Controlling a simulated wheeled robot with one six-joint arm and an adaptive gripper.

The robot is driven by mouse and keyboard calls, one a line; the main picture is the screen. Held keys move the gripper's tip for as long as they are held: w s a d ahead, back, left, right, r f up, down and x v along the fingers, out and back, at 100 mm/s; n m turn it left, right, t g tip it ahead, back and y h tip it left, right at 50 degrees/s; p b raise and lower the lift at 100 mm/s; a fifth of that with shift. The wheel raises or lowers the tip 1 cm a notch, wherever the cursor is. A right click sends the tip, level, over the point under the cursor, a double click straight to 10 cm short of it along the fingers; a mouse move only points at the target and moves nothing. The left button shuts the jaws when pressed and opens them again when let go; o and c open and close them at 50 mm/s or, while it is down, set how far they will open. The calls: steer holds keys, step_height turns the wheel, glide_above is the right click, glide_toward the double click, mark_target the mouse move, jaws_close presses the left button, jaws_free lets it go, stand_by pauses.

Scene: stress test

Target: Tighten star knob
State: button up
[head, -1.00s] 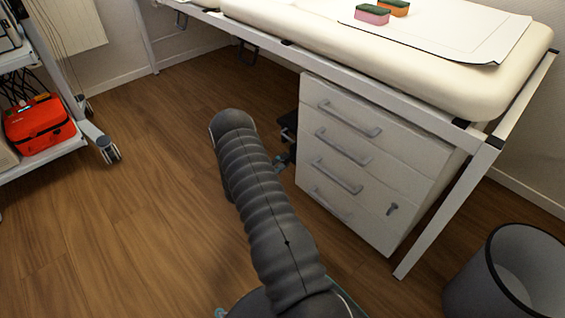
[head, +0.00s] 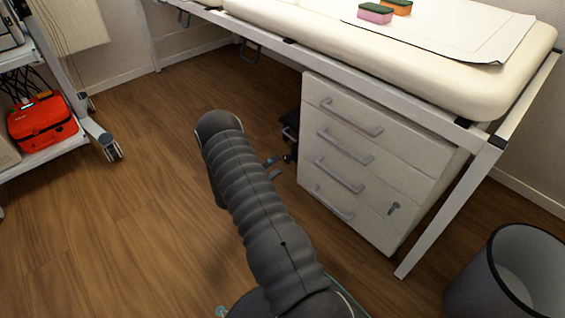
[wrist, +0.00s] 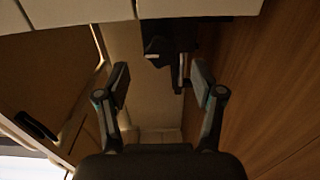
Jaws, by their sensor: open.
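In the wrist view my gripper (wrist: 160,78) is open, its two fingers apart with nothing between them. Just beyond the fingertips is a dark fitting (wrist: 182,35) with a small dark knob-like part at its left; it is too dark to tell whether this is the star knob. In the head view my arm hides most of the gripper; only a bit of it (head: 275,163) shows beside the drawer cabinet (head: 365,150). A dark object (head: 290,130) shows at the cabinet's left side, under the couch. No star shape can be made out there.
The padded couch (head: 505,90) stands above the cabinet, with two sponges (head: 375,13) on it. A grey bin (head: 500,290) is at the lower right. A trolley (head: 60,148) with a red case (head: 42,122) is at left. The wooden floor between is clear.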

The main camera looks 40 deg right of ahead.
steer(key=a, duration=0.7)
steer(key=shift+s+a, duration=0.15)
steer(key=shift+s, duration=0.15)
steer(key=s+f+n+g+y, duration=0.2)
steer(key=s+f+n+g, duration=0.15)
steer(key=s, duration=0.45)
steer(key=s+a+r+g+y, duration=0.4)
steer(key=s, duration=0.1)
steer(key=s+a+r+m+t+y+p, duration=0.1)
steer(key=s+a+r+t+y+p, duration=0.2)
steer(key=r, duration=1.3)
steer(key=s+a+r+m+t+y+p, duration=0.2)
steer(key=s+a+r+t+y+p, duration=0.2)
steer(key=r, duration=1.2)
steer(key=s+a+r+m+t+y+p, duration=0.1)
steer(key=s+a+r+t+y+p, duration=0.2)
steer(key=s+a+r, duration=0.5)
steer(key=a+r+t+y, duration=0.1)
steer(key=a+r, duration=0.3)
steer(key=r, duration=0.4)
steer(key=shift+s+a+r+y+p, duration=0.15)
steer(key=shift+s+r+y+p, duration=0.25)
steer(key=shift+y, duration=0.1)
